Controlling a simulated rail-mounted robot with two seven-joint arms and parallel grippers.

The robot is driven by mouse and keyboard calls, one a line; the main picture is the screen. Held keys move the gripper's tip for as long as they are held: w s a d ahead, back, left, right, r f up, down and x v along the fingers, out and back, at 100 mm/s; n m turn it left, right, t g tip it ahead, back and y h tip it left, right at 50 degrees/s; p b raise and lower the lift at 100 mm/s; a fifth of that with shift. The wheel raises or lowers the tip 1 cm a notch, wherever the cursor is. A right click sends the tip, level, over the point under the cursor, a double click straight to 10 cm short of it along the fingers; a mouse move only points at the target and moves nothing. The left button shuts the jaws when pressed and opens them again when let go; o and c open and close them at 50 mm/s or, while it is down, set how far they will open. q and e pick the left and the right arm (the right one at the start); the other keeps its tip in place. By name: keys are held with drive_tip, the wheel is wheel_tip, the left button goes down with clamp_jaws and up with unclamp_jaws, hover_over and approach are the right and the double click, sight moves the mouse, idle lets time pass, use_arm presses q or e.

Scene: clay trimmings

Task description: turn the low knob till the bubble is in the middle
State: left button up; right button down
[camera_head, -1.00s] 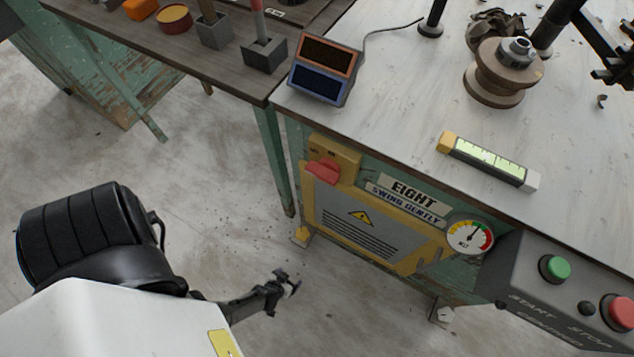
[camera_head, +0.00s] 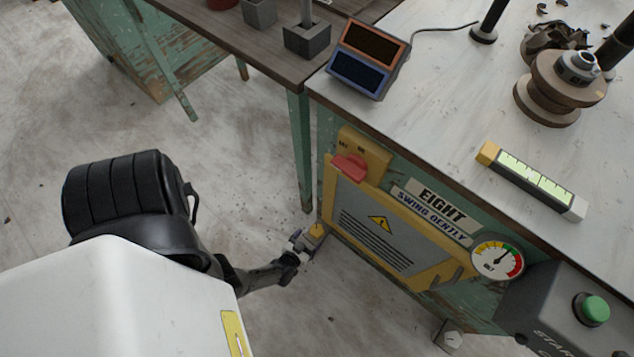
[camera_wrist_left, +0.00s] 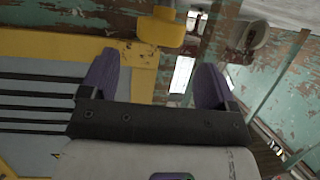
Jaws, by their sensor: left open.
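The spirit level (camera_head: 530,181), with a yellow end, a pale end and a lit green-white window, lies on the bench top. I cannot make out its bubble. My left gripper (camera_head: 298,241) is low, by the cabinet's left foot, close to a yellow block (camera_head: 315,234). In the left wrist view its purple fingers (camera_wrist_left: 155,80) are apart with nothing held between them. Beyond them are a yellow rounded piece (camera_wrist_left: 160,32) and a pale round knob-like part (camera_wrist_left: 251,38), both apart from the fingers. Another pale knob-like foot (camera_head: 451,337) shows at the cabinet's lower right.
The cabinet front carries a red switch (camera_head: 350,167) and a dial gauge (camera_head: 497,260). A control box with a green button (camera_head: 592,309) juts out at right. A two-colour display (camera_head: 368,59) and a spool-like part (camera_head: 560,88) stand on the bench.

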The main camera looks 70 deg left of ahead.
sight(316, 231)
use_arm(q)
drive_tip(key=b+x, duration=0.2)
drive_tip(key=x, duration=0.3)
drive_tip(key=shift+f, duration=0.2)
drive_tip(key=shift+w+a+f+b, duration=0.15)
drive_tip(key=shift+w+a+b, duration=0.2)
drive_tip(key=shift+w, duration=0.25)
